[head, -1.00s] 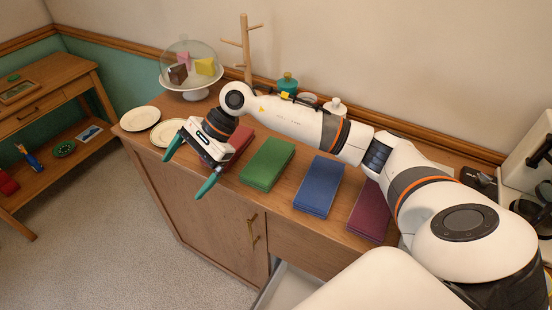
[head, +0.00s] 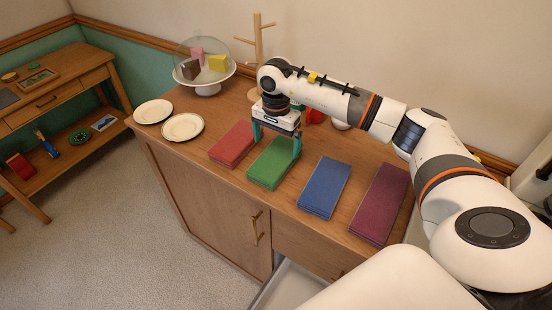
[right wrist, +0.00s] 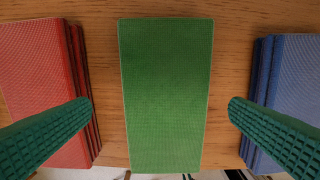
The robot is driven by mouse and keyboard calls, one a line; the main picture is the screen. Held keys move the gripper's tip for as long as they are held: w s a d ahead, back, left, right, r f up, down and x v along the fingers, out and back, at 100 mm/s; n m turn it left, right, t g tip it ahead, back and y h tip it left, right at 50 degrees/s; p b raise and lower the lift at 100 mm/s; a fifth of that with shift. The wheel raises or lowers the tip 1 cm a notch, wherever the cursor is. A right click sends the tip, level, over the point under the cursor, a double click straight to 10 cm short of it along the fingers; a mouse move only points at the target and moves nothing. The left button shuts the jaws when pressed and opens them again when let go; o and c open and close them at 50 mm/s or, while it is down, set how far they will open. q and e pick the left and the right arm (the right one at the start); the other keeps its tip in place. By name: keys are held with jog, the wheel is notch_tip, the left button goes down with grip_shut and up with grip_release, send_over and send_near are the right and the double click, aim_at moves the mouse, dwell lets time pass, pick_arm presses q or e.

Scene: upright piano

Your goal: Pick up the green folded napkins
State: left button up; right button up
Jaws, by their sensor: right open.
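The green folded napkins (head: 272,163) lie as a flat stack on the wooden sideboard, between the red and blue stacks. My right gripper (head: 276,146) is open, pointing down over the far part of the green stack, with one finger on each side. In the right wrist view the green napkins (right wrist: 166,95) lie centred between the two green fingertips (right wrist: 160,108), with a gap on both sides. The fingers touch nothing that I can make out there; their exact height above the wood is hard to tell. My left gripper is not in view.
Red napkins (head: 232,143) lie left of the green stack, blue napkins (head: 324,187) and purple napkins (head: 380,204) right of it. Two plates (head: 183,127), a domed cake stand (head: 207,87) and a wooden mug tree (head: 258,45) stand farther left and back. A drawer (head: 290,286) below is open.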

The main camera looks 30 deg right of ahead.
aim_at(276, 156)
jog(key=f, duration=0.1)
jog(key=f+p, duration=0.1)
jog(key=f, duration=0.2)
jog(key=shift+s+a+f+p, duration=0.2)
jog(key=shift+s+f+p, duration=0.05)
jog(key=shift+s+p, duration=0.15)
jog(key=shift+f, duration=0.3)
jog(key=c, duration=1)
